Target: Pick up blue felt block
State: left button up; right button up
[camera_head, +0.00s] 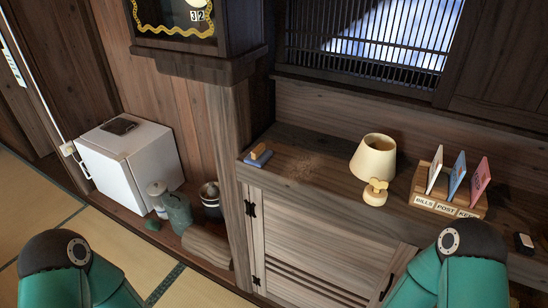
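A small blue felt block (256,161) with a tan wooden-looking top lies near the left end of the wooden cabinet top (310,165), close to the left front corner. Nothing touches it from my side. My two teal arms show at the bottom left and bottom right, in front of and below the cabinet. Neither gripper is in the picture, so I cannot see whether they are open or shut.
A cream lamp (373,157) stands mid-cabinet. To its right are a letter rack (447,208) with several cards and a small dark item (524,243). A white fridge (130,165) and jars stand lower left.

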aim_at(259, 156)
jog(key=u, duration=1)
jog(key=i, duration=0.15)
jog(key=z, duration=2.85)
jog(key=k, duration=0.35)
jog(key=u, duration=0.4)
jog(key=k, duration=0.95)
jog(key=u, duration=0.95)
jog(key=i, duration=1.1)
jog(key=z, duration=0.45)
